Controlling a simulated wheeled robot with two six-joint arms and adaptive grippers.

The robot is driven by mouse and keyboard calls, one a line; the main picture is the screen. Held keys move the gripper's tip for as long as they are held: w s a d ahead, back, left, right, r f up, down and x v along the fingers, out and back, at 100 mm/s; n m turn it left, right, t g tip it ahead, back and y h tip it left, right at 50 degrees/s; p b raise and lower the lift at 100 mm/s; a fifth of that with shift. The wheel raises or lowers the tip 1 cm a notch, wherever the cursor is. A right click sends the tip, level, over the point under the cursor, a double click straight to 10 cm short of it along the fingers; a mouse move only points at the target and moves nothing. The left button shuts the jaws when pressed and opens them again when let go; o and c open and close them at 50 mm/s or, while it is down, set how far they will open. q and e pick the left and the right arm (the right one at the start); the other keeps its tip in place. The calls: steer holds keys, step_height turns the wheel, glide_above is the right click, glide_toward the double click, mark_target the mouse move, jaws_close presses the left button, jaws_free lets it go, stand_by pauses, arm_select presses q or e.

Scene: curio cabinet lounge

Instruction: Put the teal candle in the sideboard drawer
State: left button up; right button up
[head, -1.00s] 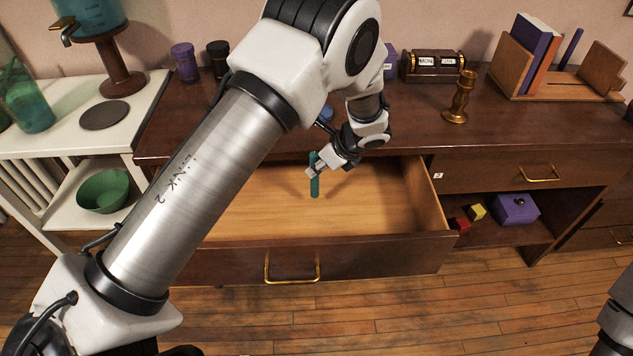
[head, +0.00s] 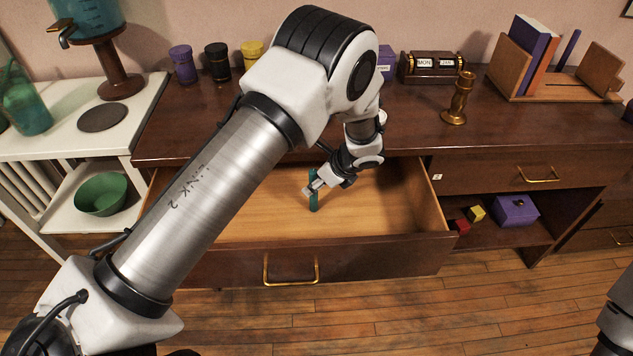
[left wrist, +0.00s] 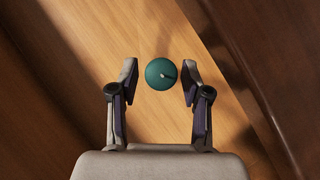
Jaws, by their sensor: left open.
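The teal candle (head: 313,198) is upright inside the open sideboard drawer (head: 250,218), over its light wooden floor. The left wrist view shows the candle's round top with its wick (left wrist: 160,74) between the two fingers of my left gripper (left wrist: 160,82). There are gaps on both sides, so the gripper is open around the candle and not clamping it. In the head view my left gripper (head: 313,186) is low in the drawer at the candle's upper part. Whether the candle's base touches the drawer floor cannot be told for certain.
The drawer front with its brass handle (head: 290,268) sticks out. On the sideboard top stand a brass candlestick (head: 458,98), a calendar block (head: 432,66), a book rack (head: 550,75) and small jars (head: 183,64). The drawer floor around the candle is clear.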

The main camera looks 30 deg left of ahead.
arm_select(q)
steer(key=p+v, duration=0.1)
steer(key=v, duration=1.1)
steer(key=shift+r, duration=0.2)
steer(key=shift+w, duration=0.1)
